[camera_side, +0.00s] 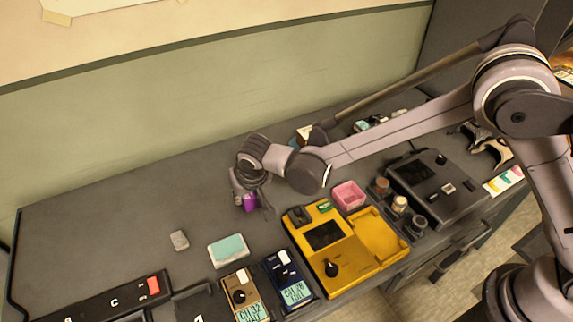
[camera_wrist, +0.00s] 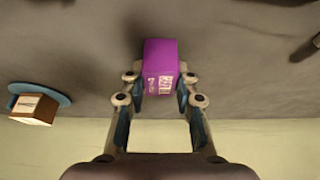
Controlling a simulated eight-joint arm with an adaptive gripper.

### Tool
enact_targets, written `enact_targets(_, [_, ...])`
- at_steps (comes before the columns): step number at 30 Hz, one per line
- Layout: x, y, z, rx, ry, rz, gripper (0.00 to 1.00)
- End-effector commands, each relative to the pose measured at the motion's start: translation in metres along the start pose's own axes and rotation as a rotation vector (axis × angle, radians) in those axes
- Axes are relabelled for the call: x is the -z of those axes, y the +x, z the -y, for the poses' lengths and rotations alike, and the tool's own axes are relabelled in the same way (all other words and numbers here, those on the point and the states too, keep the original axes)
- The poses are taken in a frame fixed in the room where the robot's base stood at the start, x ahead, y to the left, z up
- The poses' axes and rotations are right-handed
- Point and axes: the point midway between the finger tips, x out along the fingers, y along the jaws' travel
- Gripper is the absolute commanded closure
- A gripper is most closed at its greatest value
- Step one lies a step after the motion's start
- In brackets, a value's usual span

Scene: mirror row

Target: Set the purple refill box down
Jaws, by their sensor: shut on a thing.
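The purple refill box (camera_wrist: 160,60) is between the fingers of my gripper (camera_wrist: 160,85) in the wrist view, with pale markings on its lower face. My gripper is shut on it, one finger on each side. In the side view the purple box (camera_side: 250,202) shows partly below my gripper (camera_side: 252,198), over the grey tabletop (camera_side: 120,220) left of the yellow device. The fingers hide part of the box there. I cannot tell whether its bottom touches the tabletop.
A brown-and-white box (camera_wrist: 36,109) sits on a blue disc (camera_wrist: 62,95). The tabletop's left side is mostly clear.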

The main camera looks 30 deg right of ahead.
Motion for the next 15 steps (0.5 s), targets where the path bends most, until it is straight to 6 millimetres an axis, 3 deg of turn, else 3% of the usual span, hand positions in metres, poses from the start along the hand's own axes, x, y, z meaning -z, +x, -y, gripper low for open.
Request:
enact_targets(3, [-0.001,0.0028,0.0,0.0,0.0,0.0,0.92])
enact_targets(4, [-0.001,0.0026,0.0,0.0,0.0,0.0,0.65])
enact_targets(6, [-0.001,0.0024,-0.0001,0.0,0.0,0.0,0.48])
enact_targets(15, [-0.0007,0.0017,-0.0001,0.0,0.0,0.0,0.48])
